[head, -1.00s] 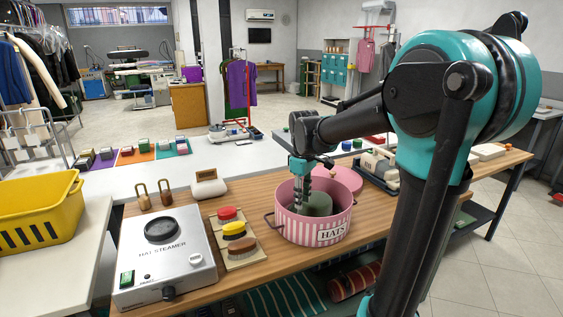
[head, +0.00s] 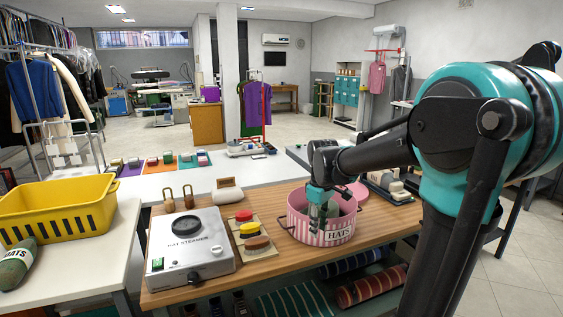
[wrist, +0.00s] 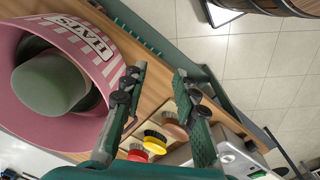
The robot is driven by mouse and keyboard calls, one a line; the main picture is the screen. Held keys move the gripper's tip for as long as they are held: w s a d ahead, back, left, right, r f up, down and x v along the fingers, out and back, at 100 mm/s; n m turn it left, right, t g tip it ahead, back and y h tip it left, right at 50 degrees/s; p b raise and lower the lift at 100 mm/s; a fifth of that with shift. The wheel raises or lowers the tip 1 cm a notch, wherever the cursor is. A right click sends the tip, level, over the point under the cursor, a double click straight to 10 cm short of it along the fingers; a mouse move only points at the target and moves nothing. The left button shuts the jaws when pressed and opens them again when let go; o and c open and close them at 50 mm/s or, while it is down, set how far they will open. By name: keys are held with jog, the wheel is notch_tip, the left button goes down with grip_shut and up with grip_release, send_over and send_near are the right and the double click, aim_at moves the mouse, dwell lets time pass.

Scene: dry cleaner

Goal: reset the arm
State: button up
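My gripper (wrist: 159,82) is open and empty, its two fingers apart with nothing between them. In the head view my gripper (head: 317,206) hangs pointing down over the pink striped hat box (head: 322,232), which stands on the wooden counter. A grey-green hat (wrist: 50,82) lies inside the box. In the wrist view the box (wrist: 100,78) and hat are left of the fingers, and the left finger overlaps the box's wall. Fingertip height against the rim cannot be told. The arm stretches from the right over the counter.
A hat steamer (head: 188,245) and a board of red, yellow and brown brushes (head: 250,230) stand left of the box. The pink lid (head: 357,190) is behind it. A yellow basket (head: 60,209) and green HATS item (head: 17,264) are on the left table. Floor at right is clear.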

jog(key=s+d+f+m+t, duration=0.1)
jog(key=s+d+f+m, duration=0.2)
jog(key=s+f, duration=0.3)
jog(key=s+d+f+m+t, duration=0.2)
jog(key=s+d+f+m, duration=0.2)
jog(key=s, duration=0.6)
notch_tip(320, 180, down, 3)
jog(key=m, duration=0.2)
jog(key=shift+s+d+m+t, duration=0.15)
jog(key=shift+s+m+t, duration=0.1)
jog(key=shift+m+t, duration=0.05)
